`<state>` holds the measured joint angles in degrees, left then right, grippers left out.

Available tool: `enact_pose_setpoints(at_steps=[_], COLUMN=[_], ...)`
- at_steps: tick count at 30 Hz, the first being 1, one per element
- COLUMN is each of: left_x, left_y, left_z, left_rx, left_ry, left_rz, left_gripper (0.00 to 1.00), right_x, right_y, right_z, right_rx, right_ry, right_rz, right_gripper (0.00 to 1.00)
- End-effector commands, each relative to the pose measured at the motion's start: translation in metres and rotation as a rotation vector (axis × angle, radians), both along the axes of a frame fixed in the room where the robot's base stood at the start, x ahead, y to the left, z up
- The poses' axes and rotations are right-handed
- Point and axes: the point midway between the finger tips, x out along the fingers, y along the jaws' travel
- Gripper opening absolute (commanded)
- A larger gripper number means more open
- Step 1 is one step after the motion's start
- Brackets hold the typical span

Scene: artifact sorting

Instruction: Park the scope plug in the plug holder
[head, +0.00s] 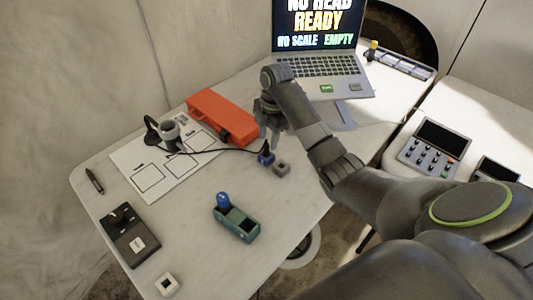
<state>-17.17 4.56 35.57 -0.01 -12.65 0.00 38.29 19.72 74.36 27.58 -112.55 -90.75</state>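A dark cable runs right from the grey scope (169,130) to a small blue plug (265,158), which I take to be the scope plug. It is on the table beside a small grey block (282,168); I cannot tell whether they touch. A pale block with a dark opening (167,284) sits near the front edge. Which block is the plug holder is not clear. My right gripper (269,128) points down just above and behind the blue plug, apparently apart from it. Its finger gap is too small to read. My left gripper is out of view.
An orange case (222,118) lies left of my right gripper, behind a white outlined sheet (150,178). A green box (237,223) with a blue knob, a dark switch box (130,236) and a pen (94,181) are also on the table. A laptop (320,66) stands behind.

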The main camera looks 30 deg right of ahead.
Motion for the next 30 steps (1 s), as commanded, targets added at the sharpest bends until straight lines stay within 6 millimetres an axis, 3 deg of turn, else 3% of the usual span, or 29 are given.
enact_pose_setpoints(at_steps=[6,15,24,30], left_x=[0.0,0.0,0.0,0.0], left_y=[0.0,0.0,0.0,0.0], left_z=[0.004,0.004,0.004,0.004], left_rx=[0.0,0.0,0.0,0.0], left_ry=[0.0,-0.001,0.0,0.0], left_rz=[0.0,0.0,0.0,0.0], left_gripper=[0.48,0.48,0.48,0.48], right_x=[-0.001,0.0,0.0,0.0], right_y=[0.006,0.007,0.006,0.006], right_z=[-0.029,-0.034,-0.034,-0.034], right_rx=[0.0,-0.001,-0.001,-0.001], right_ry=[0.003,0.001,0.001,0.001], right_rz=[-0.001,0.0,0.0,0.0], right_gripper=[0.4,0.4,0.0,0.0])
